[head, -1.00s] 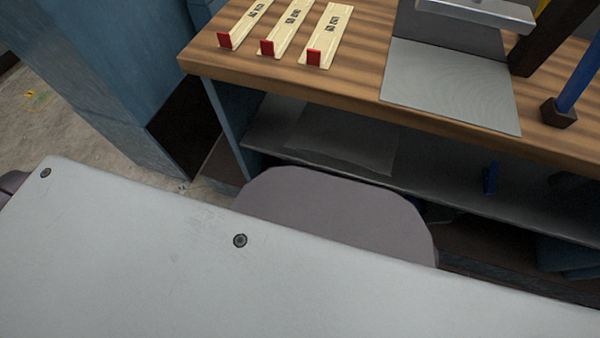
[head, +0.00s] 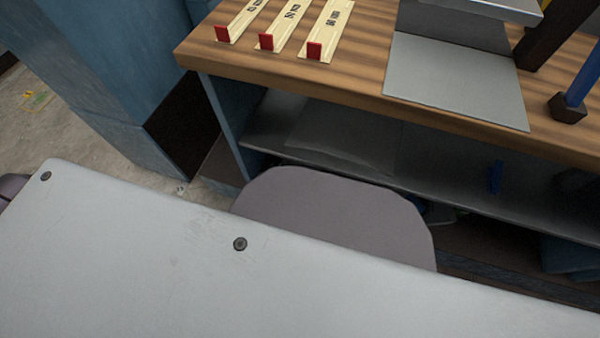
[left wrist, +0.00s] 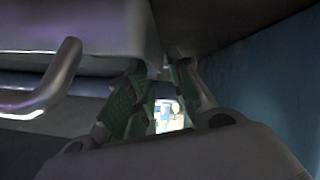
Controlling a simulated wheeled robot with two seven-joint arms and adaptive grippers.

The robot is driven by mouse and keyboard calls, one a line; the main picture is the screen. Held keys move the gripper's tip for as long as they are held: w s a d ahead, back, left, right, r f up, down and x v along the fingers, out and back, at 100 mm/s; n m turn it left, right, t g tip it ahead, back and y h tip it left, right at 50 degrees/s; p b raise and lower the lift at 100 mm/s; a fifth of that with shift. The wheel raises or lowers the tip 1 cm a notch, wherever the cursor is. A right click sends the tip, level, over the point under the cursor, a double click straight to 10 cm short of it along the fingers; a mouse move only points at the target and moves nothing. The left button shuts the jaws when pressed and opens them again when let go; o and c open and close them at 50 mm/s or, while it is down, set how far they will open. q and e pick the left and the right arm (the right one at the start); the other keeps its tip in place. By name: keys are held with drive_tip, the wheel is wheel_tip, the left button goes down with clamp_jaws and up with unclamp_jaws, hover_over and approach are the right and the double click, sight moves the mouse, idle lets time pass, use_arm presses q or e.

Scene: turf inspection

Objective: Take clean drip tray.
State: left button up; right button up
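No object is plainly marked as the clean drip tray. A thin flat grey sheet (head: 345,138) lies on the shelf under the wooden bench in the head view; I cannot tell whether it is the tray. A grey plate (head: 455,82) lies on the bench top below a metal fixture. In the left wrist view, my left gripper (left wrist: 160,98) shows two fingers with green pads. They stand apart with a gap between them and nothing visible held. A grey body with a curved handle (left wrist: 45,90) is beside the fingers. My right gripper is not in view.
The wooden bench (head: 330,85) carries several pale labelled strips with red end blocks (head: 315,50). A blue post (head: 580,80) stands at its right. A small blue piece (head: 495,177) is on the lower shelf (head: 430,165). A blue cabinet (head: 110,70) stands at left.

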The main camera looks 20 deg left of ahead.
sight(285, 162)
use_arm(q)
drive_tip(key=shift+b+x, duration=0.7)
drive_tip(key=shift+x, duration=0.65)
clamp_jaws()
